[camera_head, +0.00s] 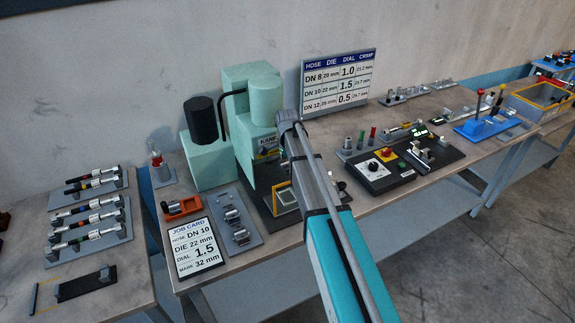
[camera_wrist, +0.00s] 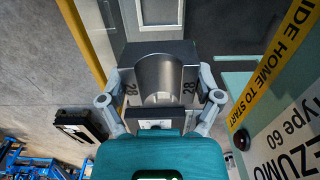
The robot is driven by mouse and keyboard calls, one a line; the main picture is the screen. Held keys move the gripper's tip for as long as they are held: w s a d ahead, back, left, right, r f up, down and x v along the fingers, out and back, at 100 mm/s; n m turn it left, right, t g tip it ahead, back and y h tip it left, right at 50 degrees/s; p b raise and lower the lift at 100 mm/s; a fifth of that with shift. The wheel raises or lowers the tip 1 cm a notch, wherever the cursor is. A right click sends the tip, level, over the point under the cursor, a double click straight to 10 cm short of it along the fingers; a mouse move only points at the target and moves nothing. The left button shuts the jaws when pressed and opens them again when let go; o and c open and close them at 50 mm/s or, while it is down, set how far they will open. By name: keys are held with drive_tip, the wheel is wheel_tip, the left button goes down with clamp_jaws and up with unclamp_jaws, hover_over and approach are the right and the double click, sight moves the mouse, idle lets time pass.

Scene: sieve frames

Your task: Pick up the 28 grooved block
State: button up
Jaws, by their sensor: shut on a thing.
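In the wrist view, a grey metal block (camera_wrist: 158,52) with a smooth half-round groove sits between my fingers. It bears the number 28 on both sides of the groove. My gripper (camera_wrist: 160,100) is shut on this 28 grooved block, with one finger against each side. In the head view, my arm reaches to the front of the pale green machine (camera_head: 250,82). My gripper and the held block are hidden behind the arm there.
In the wrist view, a yellow strip (camera_wrist: 278,68) and a labelled panel (camera_wrist: 290,145) stand close on the right. In the head view, a grey plate (camera_head: 222,203) with small metal blocks and a job card (camera_head: 195,246) lie left of the machine. A black control box (camera_head: 383,175) stands right of my arm.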

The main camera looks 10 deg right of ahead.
sight(288, 166)
drive_tip(key=shift+r+p, duration=1.2)
drive_tip(key=shift+r, duration=0.35)
